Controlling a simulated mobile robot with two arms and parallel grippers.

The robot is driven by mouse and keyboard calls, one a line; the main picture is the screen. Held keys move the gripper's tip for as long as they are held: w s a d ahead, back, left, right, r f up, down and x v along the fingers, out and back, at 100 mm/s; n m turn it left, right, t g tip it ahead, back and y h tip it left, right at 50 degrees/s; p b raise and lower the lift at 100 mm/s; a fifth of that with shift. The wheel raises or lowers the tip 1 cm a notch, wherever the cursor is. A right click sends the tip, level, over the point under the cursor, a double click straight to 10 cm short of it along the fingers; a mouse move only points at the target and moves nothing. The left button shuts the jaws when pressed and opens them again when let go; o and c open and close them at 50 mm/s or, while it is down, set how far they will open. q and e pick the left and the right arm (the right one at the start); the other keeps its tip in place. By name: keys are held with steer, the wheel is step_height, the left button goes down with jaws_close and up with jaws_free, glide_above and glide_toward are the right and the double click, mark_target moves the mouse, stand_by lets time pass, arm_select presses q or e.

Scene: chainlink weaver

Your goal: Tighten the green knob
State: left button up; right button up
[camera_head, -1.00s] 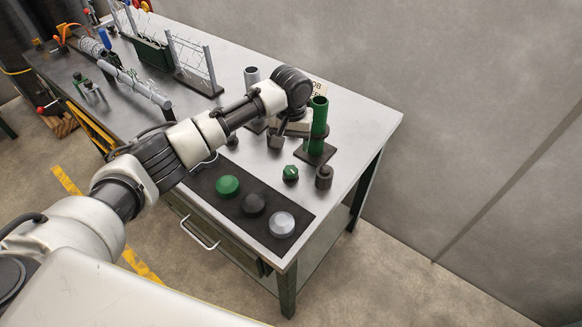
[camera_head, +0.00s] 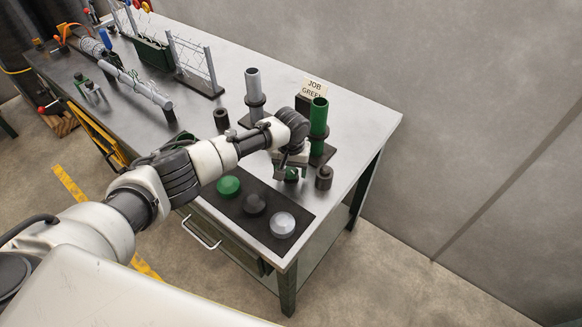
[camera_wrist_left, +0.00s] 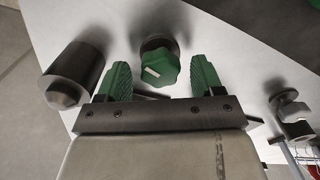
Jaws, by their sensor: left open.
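In the left wrist view the knob (camera_wrist_left: 159,68) is a lobed green cap with a white mark, on a round grey base. My right gripper is not in view.
A dark cylinder (camera_head: 324,177) stands close to the right of the knob. A dark mat (camera_head: 278,197) with green, black and silver discs lies at the front edge. A "JOB GREEN" sign (camera_head: 314,87) and a grey post (camera_head: 253,88) stand behind.

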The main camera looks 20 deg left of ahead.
arm_select(q)
steer(key=c, duration=0.9)
steer(key=shift+m, duration=0.3)
steer(key=m, duration=0.3)
steer(key=shift+m, duration=2.1)
steer(key=o, duration=0.9)
steer(key=shift+r, duration=0.1)
